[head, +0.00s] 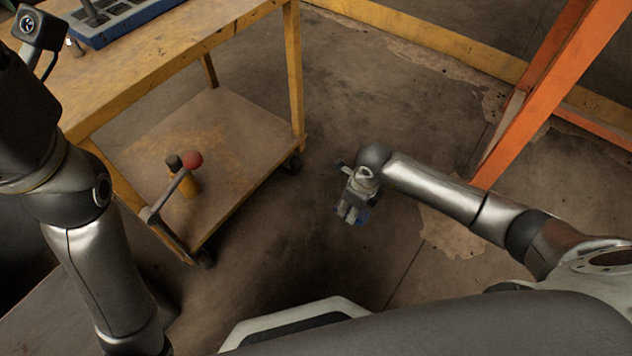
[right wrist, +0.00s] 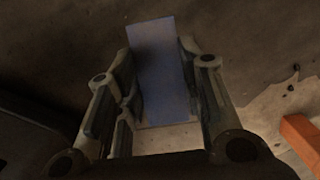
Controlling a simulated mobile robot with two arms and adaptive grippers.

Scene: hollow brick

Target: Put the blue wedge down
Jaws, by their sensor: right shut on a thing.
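My right gripper (head: 351,214) points down over the bare floor, to the right of the yellow cart in the head view. It is shut on the blue wedge (head: 363,216), of which only a small blue part shows beside the fingers. In the right wrist view the wedge (right wrist: 160,70) is a flat blue face between the two fingers of the gripper (right wrist: 158,95), sticking out past them. I cannot tell how high it is above the floor. My left arm is at the left of the head view; its gripper is not seen.
A yellow cart (head: 235,120) has a worn top and a lower shelf. A blue tray (head: 118,22) lies on its top. An orange post (head: 545,85) stands right.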

